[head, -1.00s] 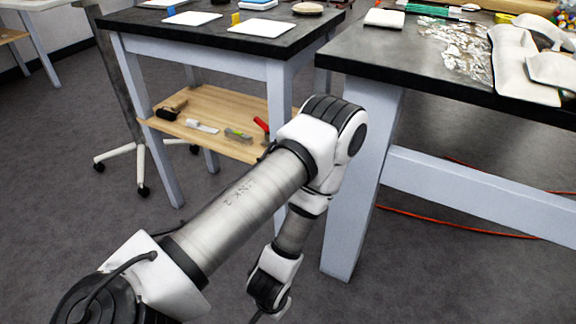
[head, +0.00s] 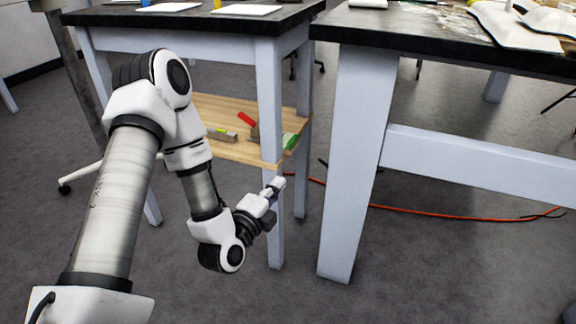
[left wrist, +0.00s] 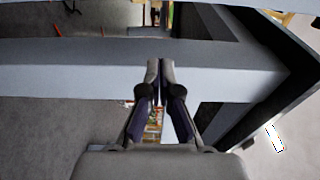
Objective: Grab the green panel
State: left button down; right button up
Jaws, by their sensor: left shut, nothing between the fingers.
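My left gripper (head: 275,187) is in front of the left table's near right leg, below the wooden shelf's front corner. It is shut and empty; its fingertips meet in the left wrist view (left wrist: 160,68). A green item (head: 290,140) lies at the right end of the shelf, partly hidden behind the table leg, just above and beyond the gripper in the head view. I cannot tell whether it is the green panel. No other green panel is clear in the views now. My right gripper is not in view.
The wooden shelf (head: 235,150) also holds a red-handled tool (head: 247,118) and a grey-green tool (head: 222,135). The right bench (head: 400,28) has pale items on top. A red cable (head: 430,212) runs on the floor. A gap separates the two tables.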

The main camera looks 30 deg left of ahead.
aim_at(287, 152)
pick_arm(q)
jog(key=w+a+b, duration=0.4)
jog(key=w+b, duration=0.1)
jog(key=w, duration=0.6)
jog(key=shift+w+a+r+p, duration=0.15)
jog(key=shift+w+a+p, duration=0.45)
jog(key=shift+a+p, duration=0.45)
jog(key=shift+w+d, duration=0.1)
jog(key=shift+d, duration=0.05)
